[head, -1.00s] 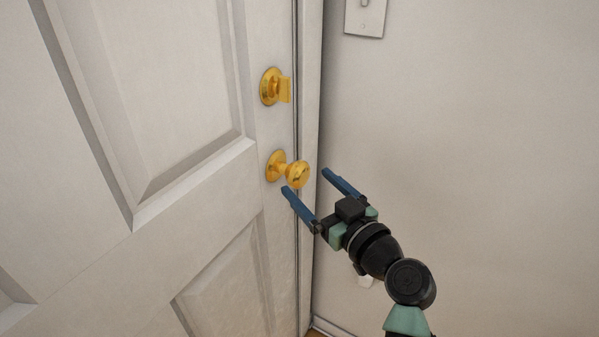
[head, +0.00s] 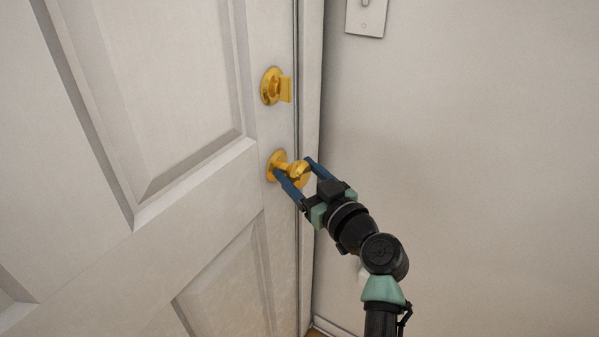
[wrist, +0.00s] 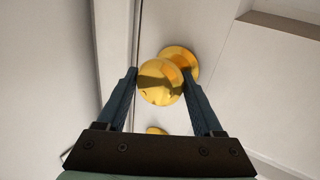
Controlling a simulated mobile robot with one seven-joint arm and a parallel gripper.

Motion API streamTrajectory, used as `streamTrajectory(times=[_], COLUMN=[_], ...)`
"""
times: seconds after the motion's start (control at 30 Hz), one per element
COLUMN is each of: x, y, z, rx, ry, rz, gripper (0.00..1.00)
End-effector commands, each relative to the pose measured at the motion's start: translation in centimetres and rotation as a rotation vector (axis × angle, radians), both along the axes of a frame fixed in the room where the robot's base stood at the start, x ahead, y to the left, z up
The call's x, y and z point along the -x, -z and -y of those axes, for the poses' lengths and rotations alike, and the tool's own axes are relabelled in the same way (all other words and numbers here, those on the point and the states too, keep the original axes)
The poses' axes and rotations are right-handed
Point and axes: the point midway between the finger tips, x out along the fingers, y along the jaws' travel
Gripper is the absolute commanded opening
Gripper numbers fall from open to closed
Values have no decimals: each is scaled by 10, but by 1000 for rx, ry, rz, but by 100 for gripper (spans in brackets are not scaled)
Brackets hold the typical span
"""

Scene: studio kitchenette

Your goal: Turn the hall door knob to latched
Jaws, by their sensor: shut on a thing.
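The brass door knob (head: 299,171) sits on its round plate on the white panelled hall door (head: 200,190), near the door's right edge. My gripper (head: 293,168) is at the knob, with one blue finger on each side, shut on it. In the wrist view the round knob (wrist: 161,82) lies between my two fingertips (wrist: 160,75), and its plate shows behind it. The fingers hide part of the knob's sides. No mark shows how far the knob is turned.
A brass thumb-turn lock (head: 273,87) is on the door above the knob. The door frame (head: 310,120) runs close to the right of the knob. A light switch plate (head: 366,18) is on the bare wall (head: 460,130) at the right.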

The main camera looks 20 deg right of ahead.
Motion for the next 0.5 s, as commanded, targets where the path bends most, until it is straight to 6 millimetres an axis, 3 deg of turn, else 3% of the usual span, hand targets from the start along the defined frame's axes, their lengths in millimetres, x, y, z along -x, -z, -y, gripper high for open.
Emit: streamTrajectory(times=[0.03, 0.13, 0.5], x=[0, 0, 0], y=[0, 0, -4], z=[1, 1, 2], rx=[0, 0, -56], ry=[3, 3, 6], rz=[0, 0, -42], gripper=[30, 12, 12])
